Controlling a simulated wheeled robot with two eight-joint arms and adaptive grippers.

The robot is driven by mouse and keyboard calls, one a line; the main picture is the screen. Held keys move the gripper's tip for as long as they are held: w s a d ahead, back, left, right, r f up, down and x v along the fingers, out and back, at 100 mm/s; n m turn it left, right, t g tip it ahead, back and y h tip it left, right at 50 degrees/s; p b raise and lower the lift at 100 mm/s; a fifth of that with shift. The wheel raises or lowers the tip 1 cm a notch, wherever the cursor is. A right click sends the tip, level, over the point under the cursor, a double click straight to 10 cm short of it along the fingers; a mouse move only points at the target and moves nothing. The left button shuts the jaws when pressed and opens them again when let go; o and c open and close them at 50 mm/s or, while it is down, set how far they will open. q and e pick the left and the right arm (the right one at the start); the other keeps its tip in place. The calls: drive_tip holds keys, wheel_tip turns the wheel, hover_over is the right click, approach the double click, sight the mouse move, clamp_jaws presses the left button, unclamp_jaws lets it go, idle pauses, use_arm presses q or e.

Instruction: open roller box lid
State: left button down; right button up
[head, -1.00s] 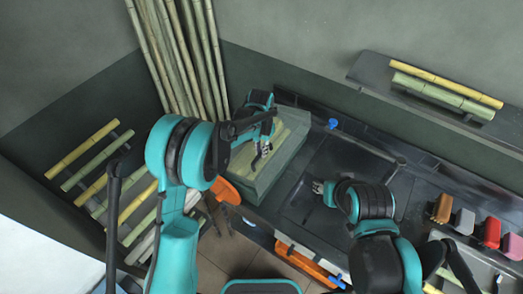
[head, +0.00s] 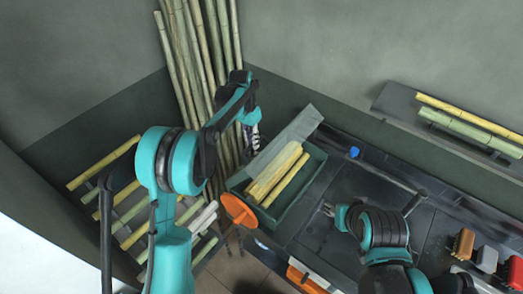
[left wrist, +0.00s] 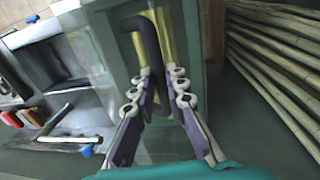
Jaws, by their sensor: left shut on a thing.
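The green roller box (head: 301,184) stands at the left end of the bench, with yellow rollers (head: 272,174) showing inside. Its pale grey-green lid (head: 284,139) is tilted up along the box's far left side, leaving the top open. My left gripper (head: 254,143) is at the lid's outer side. In the left wrist view the fingers (left wrist: 160,78) are shut on the black lid handle (left wrist: 146,35), with the see-through lid behind it. My right gripper (head: 328,209) is low over the bench, right of the box; its finger gap is too small to judge.
Tall canes (head: 198,70) lean in the corner behind my left arm. A rack of cane pieces (head: 105,163) is at the left. An orange disc (head: 238,210) sits at the box's front. Small coloured blocks (head: 487,258) stand at the right.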

use_arm(q)
drive_tip(key=w+a+f, duration=0.2)
drive_tip(key=w+a, duration=0.6)
drive_tip(key=a, duration=0.5)
drive_tip(key=shift+w+a+f, duration=0.2)
drive_tip(key=shift+w+f, duration=0.15)
drive_tip(key=shift+w, duration=0.05)
drive_tip(key=c, duration=1.5)
unclamp_jaws()
drive_tip(key=shift+c, duration=0.2)
wheel_tip(320, 180, up, 12)
drive_tip(key=w+a, duration=0.1)
drive_tip(key=shift+a, duration=0.2)
